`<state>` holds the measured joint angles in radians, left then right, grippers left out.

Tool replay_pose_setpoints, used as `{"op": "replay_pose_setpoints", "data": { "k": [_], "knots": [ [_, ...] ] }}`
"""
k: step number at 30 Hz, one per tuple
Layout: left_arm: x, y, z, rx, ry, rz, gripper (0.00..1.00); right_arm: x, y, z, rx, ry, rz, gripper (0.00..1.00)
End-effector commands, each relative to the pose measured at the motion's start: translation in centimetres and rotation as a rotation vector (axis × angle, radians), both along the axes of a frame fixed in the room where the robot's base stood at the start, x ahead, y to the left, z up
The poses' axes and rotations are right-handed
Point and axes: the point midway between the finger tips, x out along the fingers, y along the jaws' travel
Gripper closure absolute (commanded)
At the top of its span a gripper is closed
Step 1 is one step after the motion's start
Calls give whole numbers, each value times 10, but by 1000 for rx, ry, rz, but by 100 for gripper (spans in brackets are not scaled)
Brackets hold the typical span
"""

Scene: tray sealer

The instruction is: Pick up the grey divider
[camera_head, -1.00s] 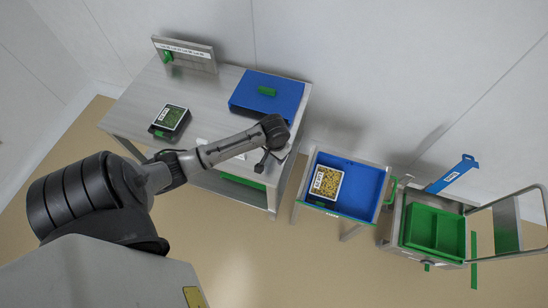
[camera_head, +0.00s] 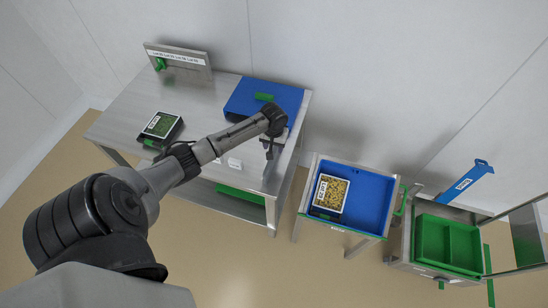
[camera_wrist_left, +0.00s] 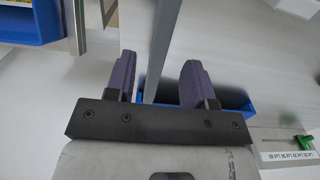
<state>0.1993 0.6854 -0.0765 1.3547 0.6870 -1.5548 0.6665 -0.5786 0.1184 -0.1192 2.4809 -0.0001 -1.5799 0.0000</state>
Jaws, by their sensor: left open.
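My left gripper (camera_head: 268,153) hangs over the right end of the steel table, in front of the blue box. In the left wrist view its two purple-padded fingers (camera_wrist_left: 157,68) are apart. A long grey strip (camera_wrist_left: 167,40) shows between them; I cannot tell whether it is the grey divider or the table's edge, nor whether the fingers touch it. In the head view I cannot make out the divider clearly around the gripper. My right gripper is not in view.
The steel table (camera_head: 118,122) holds a blue box (camera_head: 243,92), a dark tray of green food (camera_head: 160,126) and a sign stand (camera_head: 180,60). To the right stand a blue bin (camera_head: 368,200) with a filled tray (camera_head: 330,193), and a sealer with a green insert (camera_head: 447,243).

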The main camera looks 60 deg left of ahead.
Motion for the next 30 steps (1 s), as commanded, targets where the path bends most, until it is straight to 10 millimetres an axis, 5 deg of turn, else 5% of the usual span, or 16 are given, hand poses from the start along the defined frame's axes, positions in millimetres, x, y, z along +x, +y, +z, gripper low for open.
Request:
{"op": "replay_pose_setpoints", "data": {
  "k": [18, 30],
  "knots": [
    [0, -1, -56, 1, 0, -1, 51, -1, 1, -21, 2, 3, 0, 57],
    [0, -1, -61, 1, 0, -2, 54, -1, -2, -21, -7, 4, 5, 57]
  ]
}}
